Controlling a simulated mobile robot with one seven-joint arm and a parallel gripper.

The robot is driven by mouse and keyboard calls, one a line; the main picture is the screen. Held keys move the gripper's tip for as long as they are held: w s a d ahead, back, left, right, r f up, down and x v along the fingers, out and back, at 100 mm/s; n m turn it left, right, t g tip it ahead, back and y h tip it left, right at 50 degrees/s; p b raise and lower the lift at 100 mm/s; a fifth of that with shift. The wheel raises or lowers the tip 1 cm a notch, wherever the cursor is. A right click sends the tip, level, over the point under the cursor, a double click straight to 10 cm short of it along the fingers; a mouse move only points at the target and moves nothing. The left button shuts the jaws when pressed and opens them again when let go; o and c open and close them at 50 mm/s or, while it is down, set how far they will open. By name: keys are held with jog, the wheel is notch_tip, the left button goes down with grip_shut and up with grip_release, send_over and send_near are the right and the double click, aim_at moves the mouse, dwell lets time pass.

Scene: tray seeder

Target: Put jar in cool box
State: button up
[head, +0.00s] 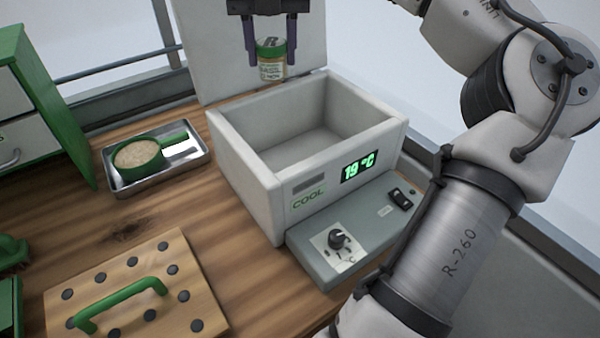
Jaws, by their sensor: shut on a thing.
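A small jar (272,66) with a green lid and a pale label marked "R" hangs upright between the fingers of my gripper (271,47). My gripper is shut on it, one dark purple finger on each side. The jar is above the back part of the cool box (260,125), apart from it. The cool box is a white, open-topped box with "COOL" and a green "19 °C" display on its front. Its inside looks empty, and its lid (225,60) stands raised at the back.
A grey control panel (370,225) with a knob and a switch sits in front of the box. To the left are a metal tray (199,159) with a green scoop of grain, a green drawer cabinet (45,100), and a wooden board (135,285) with a green handle.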

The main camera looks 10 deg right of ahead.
jog(key=d+f, duration=0.1)
jog(key=d, duration=0.5)
jog(key=shift+m, duration=0.3)
jog(key=shift+s+a+f+p, duration=0.1)
jog(key=shift+f+p, duration=0.05)
jog(key=shift+f, duration=3.15)
jog(key=shift+s+f+p, duration=0.15)
jog(key=shift+f+p, duration=0.05)
jog(key=shift+f, duration=3.15)
jog(key=shift+s+a+f+p, duration=0.1)
jog(key=shift+f+p, duration=0.05)
jog(key=shift+f, duration=3.15)
jog(key=shift+f, duration=0.25)
jog(key=o, duration=1)
jog(key=shift+r, duration=0.1)
jog(key=shift+r, duration=0.1)
